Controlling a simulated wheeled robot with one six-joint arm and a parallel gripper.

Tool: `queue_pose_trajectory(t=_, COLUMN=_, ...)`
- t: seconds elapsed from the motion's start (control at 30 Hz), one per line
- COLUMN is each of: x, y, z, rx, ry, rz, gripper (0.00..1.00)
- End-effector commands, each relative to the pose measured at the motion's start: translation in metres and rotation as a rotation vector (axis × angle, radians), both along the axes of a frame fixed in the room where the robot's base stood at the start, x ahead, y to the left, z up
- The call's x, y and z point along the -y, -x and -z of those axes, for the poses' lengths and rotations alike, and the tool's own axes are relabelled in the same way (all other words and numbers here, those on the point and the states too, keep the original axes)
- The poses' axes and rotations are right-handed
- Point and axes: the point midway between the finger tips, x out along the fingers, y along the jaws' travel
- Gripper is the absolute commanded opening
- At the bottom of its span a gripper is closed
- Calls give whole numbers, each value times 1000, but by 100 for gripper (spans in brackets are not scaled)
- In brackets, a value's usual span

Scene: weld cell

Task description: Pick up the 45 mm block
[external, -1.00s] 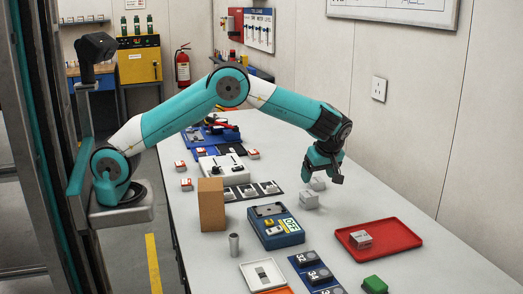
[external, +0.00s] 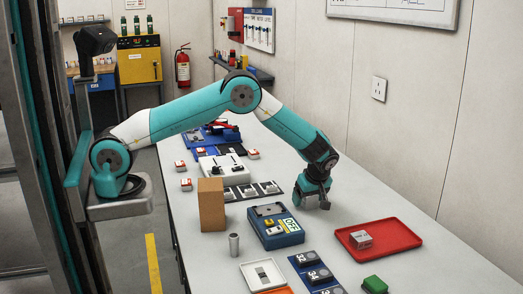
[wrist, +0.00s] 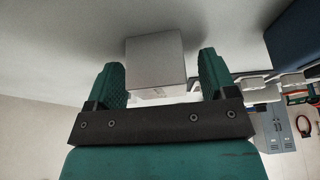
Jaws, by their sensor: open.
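My gripper (external: 312,198) is low over the table in the external view, pointing down. In the wrist view, my gripper's fingers (wrist: 162,84) are open, one to each side of a light grey block (wrist: 155,60). A gap shows between the block and the right finger, and a narrower one at the left finger.
A red tray (external: 405,237) with a grey block (external: 361,240) in it stands to the right. A blue device (external: 275,238), a brown block (external: 212,217) and a metal cylinder (external: 234,246) stand to the left. Bare table lies around the gripper.

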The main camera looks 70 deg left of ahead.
Motion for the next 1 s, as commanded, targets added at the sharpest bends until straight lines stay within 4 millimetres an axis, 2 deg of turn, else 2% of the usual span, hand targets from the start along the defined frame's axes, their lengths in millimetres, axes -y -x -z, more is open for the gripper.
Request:
queue_pose_trajectory(t=0.07, x=0, y=0, z=0, rx=0, ry=0, rz=0, gripper=78)
queue_pose_trajectory(t=0.33, x=0, y=0, z=0, rx=0, ry=0, rz=0, gripper=17)
queue_pose_trajectory(t=0.6, x=0, y=-1, z=-2, rx=2, ry=0, rz=1, gripper=17)
queue_pose_trajectory(t=0.77, x=1, y=-1, z=-12, rx=2, ry=0, rz=0, gripper=17)
queue_pose_trajectory(t=0.87, x=1, y=-1, z=-26, rx=5, ry=0, rz=0, gripper=17)
queue_pose_trajectory(t=1.0, x=1, y=-1, z=-59, rx=8, ry=1, rz=-1, gripper=17)
